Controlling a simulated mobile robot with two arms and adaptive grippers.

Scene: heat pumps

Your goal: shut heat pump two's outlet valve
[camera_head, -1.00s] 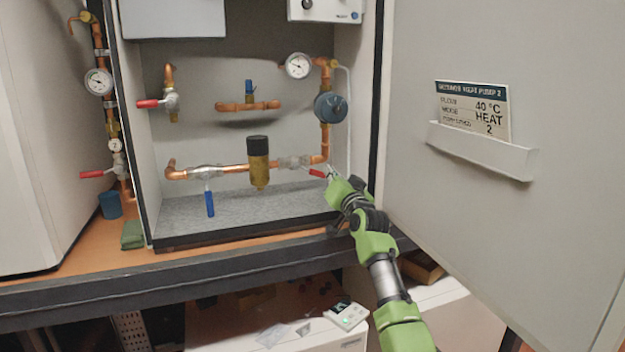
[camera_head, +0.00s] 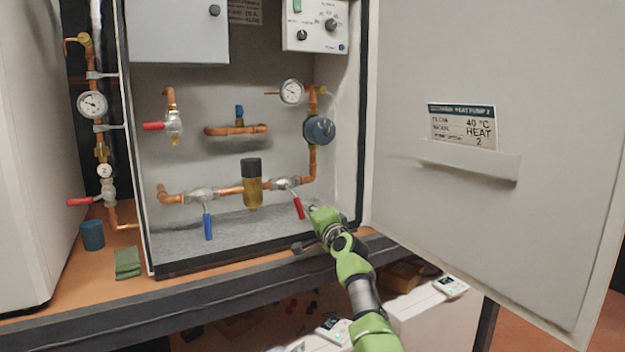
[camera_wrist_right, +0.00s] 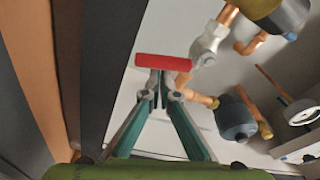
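The open cabinet holds a lower copper pipe with a valve whose red lever (camera_head: 298,207) slants down and to the right. In the right wrist view the red lever (camera_wrist_right: 163,62) lies across the fingertips, with the silver valve body (camera_wrist_right: 209,43) beside it. My right gripper (camera_head: 313,210) is just right of the lever's lower end. Its fingers (camera_wrist_right: 163,92) look closed together, with the lever across their tips, not clearly between them. Contact is hard to judge. The door label (camera_head: 463,127) reads heat pump 2. My left gripper is not in view.
On the same pipe are a blue lever (camera_head: 208,226) hanging down and a brass filter (camera_head: 252,188). Another red lever (camera_head: 153,126) is higher left. The open door (camera_head: 395,190) stands right of my arm. A blue cup (camera_head: 92,235) and green cloth (camera_head: 128,262) lie left.

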